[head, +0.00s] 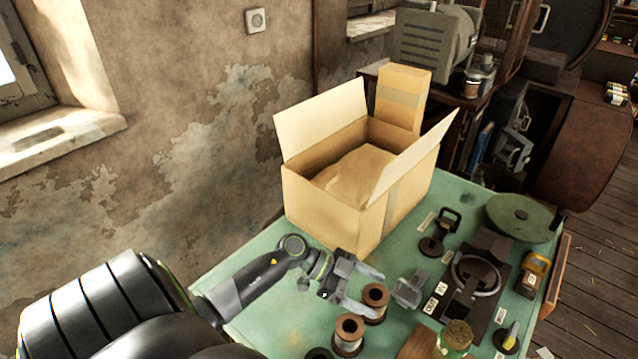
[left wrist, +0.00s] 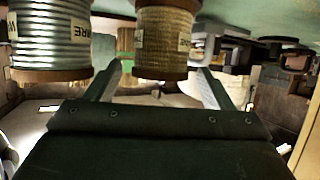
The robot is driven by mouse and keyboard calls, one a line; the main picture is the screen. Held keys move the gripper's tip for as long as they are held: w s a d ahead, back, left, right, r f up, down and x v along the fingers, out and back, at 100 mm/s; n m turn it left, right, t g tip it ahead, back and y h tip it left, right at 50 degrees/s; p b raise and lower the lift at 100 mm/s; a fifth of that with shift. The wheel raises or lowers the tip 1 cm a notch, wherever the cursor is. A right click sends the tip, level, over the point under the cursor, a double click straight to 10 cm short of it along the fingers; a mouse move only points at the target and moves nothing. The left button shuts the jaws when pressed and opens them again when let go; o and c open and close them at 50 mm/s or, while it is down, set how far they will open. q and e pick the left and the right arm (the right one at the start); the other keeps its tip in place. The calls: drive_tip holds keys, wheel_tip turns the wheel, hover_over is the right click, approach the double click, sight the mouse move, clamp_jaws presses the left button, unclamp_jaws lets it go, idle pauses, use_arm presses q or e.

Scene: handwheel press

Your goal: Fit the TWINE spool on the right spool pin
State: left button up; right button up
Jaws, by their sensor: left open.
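The twine-wound spool (head: 375,302) stands on the green bench beside my left gripper (head: 375,292). In the left wrist view this tan spool (left wrist: 165,42) appears between and just beyond the two open fingers (left wrist: 160,85), with no grip on it. Its label is partly turned away. The silver WIRE spool (left wrist: 50,40) is beside it, outside the fingers; in the head view the WIRE spool (head: 349,335) is nearer the bottom edge. I cannot make out the right spool pin in either view. My right gripper is not in view.
A large open cardboard box (head: 365,195) stands at the back of the bench (head: 285,315). A grey metal bracket (head: 410,289) is just right of the spools. A dark-based device with a ring (head: 474,275), a green disc (head: 522,215) and a jar (head: 456,337) crowd the right side.

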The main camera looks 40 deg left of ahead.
use_arm(q)
drive_tip(key=b+v, duration=0.2)
drive_tip(key=v, duration=1.1)
drive_tip(key=shift+a+r, duration=0.15)
drive_tip(key=shift+a, duration=0.15)
drive_tip(key=shift+s, duration=0.1)
wheel_tip(320, 180, up, 8)
drive_tip(key=p, duration=0.7)
